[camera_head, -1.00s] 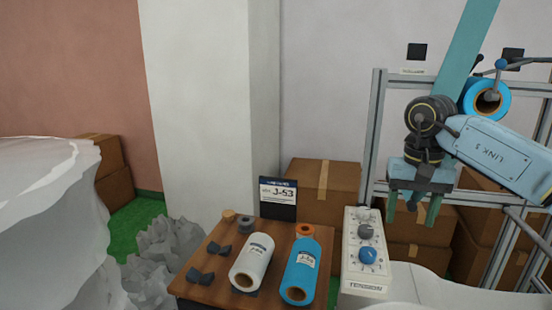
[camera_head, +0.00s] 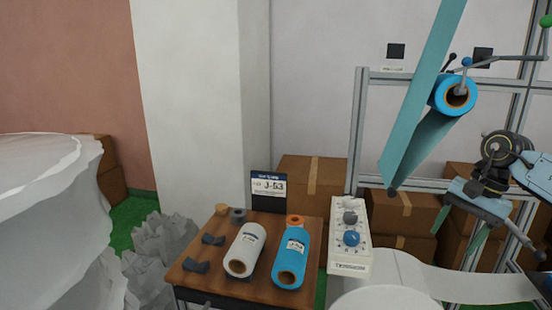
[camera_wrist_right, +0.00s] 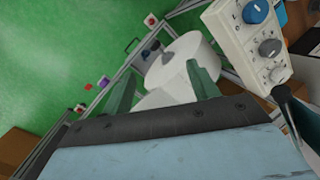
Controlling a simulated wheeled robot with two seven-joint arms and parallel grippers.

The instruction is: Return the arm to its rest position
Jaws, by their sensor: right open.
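My right gripper (camera_head: 478,242) is at the right side of the head view, in front of the metal frame. Its green fingers also show in the right wrist view (camera_wrist_right: 163,88), spread apart with nothing between them. My right arm comes in from the right edge. A white roll (camera_wrist_right: 183,62) and the tension panel (camera_wrist_right: 252,40) lie beyond the fingers in the wrist view. My left gripper is not in view.
A wooden table (camera_head: 215,280) holds a white roll (camera_head: 245,250), a blue roll (camera_head: 292,258) and a J-53 sign (camera_head: 269,187). The tension panel (camera_head: 349,240) stands beside it. A blue roll (camera_head: 455,93) with a teal web (camera_head: 425,95) hangs on the frame (camera_head: 358,135).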

